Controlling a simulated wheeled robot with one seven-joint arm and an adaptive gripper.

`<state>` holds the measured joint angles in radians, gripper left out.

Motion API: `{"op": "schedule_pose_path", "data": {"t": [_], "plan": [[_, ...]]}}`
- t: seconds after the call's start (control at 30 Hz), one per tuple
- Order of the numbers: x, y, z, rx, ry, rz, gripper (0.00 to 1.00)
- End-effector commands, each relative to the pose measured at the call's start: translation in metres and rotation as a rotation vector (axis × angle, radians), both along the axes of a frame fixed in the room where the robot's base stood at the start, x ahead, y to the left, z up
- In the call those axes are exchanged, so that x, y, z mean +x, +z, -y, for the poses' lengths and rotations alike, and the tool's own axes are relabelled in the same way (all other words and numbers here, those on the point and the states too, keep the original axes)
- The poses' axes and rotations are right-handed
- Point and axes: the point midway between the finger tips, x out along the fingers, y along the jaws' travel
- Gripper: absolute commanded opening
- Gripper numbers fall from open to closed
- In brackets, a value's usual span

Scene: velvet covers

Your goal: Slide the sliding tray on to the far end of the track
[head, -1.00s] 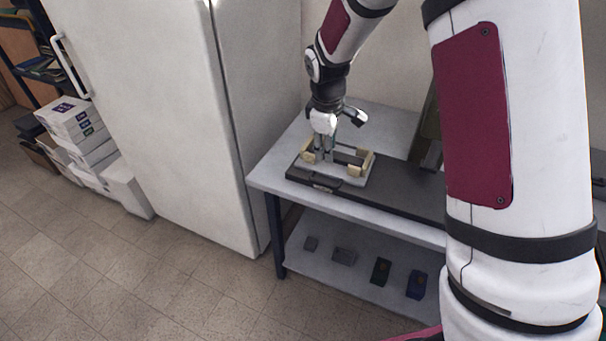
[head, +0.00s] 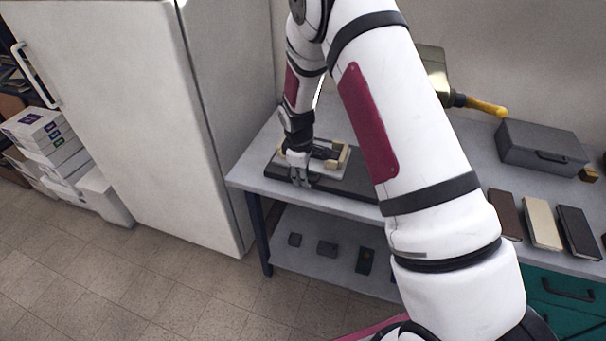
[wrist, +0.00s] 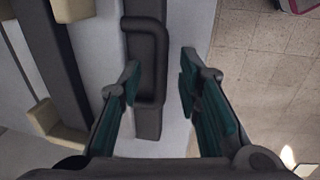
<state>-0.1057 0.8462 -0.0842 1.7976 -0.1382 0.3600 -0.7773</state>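The sliding tray (head: 354,174) is a pale plate with tan blocks and dark bars on it. It sits at the left part of the dark track (head: 275,172) on the table; my arm hides the track's right part. My gripper (head: 300,183) is low at the tray's front side. In the wrist view my gripper (wrist: 160,76) is open, its teal-padded fingers apart. A dark U-shaped handle (wrist: 157,45) on a dark strip lies between the fingers. The left finger overlaps the handle's loop and the right finger is outside it. Contact cannot be told.
The grey table (head: 250,178) also bears a grey case (head: 541,147), a yellow-handled tool (head: 487,107) and several book-like blocks (head: 541,222) at right. A white fridge (head: 120,110) stands left of the table. Small boxes (head: 327,248) lie on the lower shelf.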

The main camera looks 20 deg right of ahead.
Motion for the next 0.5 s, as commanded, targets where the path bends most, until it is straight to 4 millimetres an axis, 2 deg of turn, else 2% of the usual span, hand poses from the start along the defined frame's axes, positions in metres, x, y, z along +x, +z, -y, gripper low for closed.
{"op": "schedule_pose_path", "data": {"t": [0.37,0.5], "plan": [[0.0008,-0.0052,0.0007,0.000,0.000,0.000,0.31],[0.0007,-0.0051,0.0006,0.000,0.000,0.000,0.00]]}}
